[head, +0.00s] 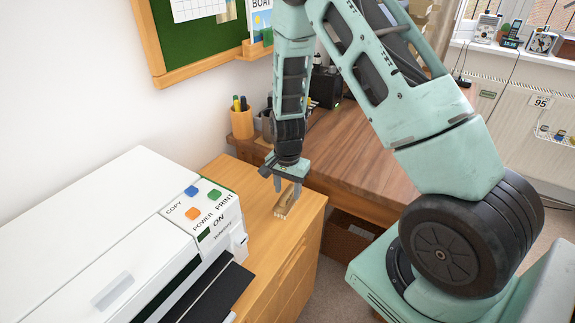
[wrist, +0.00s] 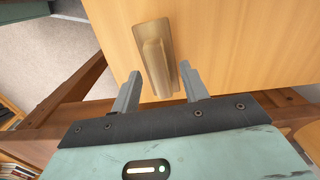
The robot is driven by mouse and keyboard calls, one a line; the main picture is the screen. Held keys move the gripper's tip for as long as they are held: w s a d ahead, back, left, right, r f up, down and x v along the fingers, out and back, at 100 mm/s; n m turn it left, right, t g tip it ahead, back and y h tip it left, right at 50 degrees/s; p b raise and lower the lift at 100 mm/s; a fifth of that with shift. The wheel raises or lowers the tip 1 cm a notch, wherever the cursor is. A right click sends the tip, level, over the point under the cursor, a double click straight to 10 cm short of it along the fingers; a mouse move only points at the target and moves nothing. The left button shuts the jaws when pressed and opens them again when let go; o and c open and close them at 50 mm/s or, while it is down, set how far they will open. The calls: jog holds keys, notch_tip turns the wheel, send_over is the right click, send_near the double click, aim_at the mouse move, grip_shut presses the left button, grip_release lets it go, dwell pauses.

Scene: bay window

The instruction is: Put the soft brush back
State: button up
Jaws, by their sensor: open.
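A tan, oblong brush-like block (head: 285,204) with a raised ridge lies on the light wooden cabinet top (head: 245,178), near its right edge. My gripper (head: 287,189) points down over the block, open and empty. In the wrist view my gripper's fingertips (wrist: 160,72) stand on either side of the block's near end, with a gap on both sides. I cannot tell how far above the cabinet top the fingertips are.
A white printer (head: 110,235) stands left of the block, its dark tray (head: 210,295) sticking out over the cabinet. A pen cup (head: 241,123) stands behind. A darker wooden desk (head: 365,150) adjoins at the right. A green board (head: 180,45) hangs on the wall.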

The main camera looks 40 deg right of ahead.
notch_tip(320, 180, up, 16)
jog(key=s+a+r+n+y+p, duration=0.1)
jog(key=s+a+r+n, duration=0.3)
jog(key=a, duration=0.4)
jog(key=s+a+r+n, duration=0.2)
jog(key=s+a+n, duration=0.3)
jog(key=a, duration=0.4)
jog(key=s+a+r+n, duration=0.1)
jog(key=s+a+n, duration=0.2)
jog(key=s+n, duration=0.2)
jog(key=s+a+r+n, duration=0.1)
jog(key=s+a+n, duration=0.3)
jog(key=s, duration=0.6)
jog(key=n, duration=0.2)
jog(key=shift+a+r+n+p, duration=0.2)
jog(key=shift+n+p, duration=0.1)
